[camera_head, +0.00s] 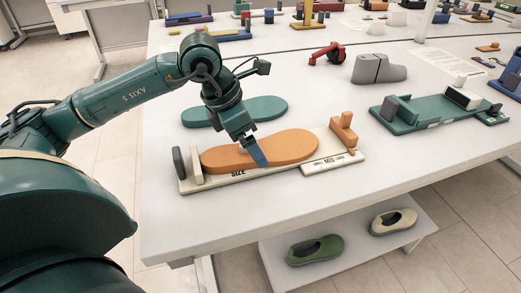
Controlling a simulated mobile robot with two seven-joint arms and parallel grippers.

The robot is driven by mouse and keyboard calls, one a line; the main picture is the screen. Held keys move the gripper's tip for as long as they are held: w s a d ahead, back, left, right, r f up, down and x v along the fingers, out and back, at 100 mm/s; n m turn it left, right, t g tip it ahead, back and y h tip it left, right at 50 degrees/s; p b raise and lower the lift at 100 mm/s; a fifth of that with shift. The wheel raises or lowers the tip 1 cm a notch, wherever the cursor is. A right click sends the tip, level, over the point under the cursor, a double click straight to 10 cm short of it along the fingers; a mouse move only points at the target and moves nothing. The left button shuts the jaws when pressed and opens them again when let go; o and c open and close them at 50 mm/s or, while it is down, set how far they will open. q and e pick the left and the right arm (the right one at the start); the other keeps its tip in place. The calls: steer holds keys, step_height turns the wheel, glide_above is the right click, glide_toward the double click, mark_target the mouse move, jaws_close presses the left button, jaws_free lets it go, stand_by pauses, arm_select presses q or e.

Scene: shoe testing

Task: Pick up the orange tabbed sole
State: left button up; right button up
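My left gripper (259,157) points down over the middle of the sole. One blue finger shows against the sole's near part; the other finger is hidden, so I cannot tell whether it grips the sole. My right gripper is not in view.
A teal sole (262,108) lies just behind the board. A green fixture (435,112), a grey shoe form (378,69) and a red tool (328,52) stand to the right and back. Green (315,250) and cream (393,222) shoes rest on a lower shelf.

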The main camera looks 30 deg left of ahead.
mark_target(262, 147)
arm_select(q)
steer(key=shift+x, duration=1.3)
steer(key=shift+a, duration=0.1)
steer(key=shift+c, duration=0.5)
steer(key=c, duration=1)
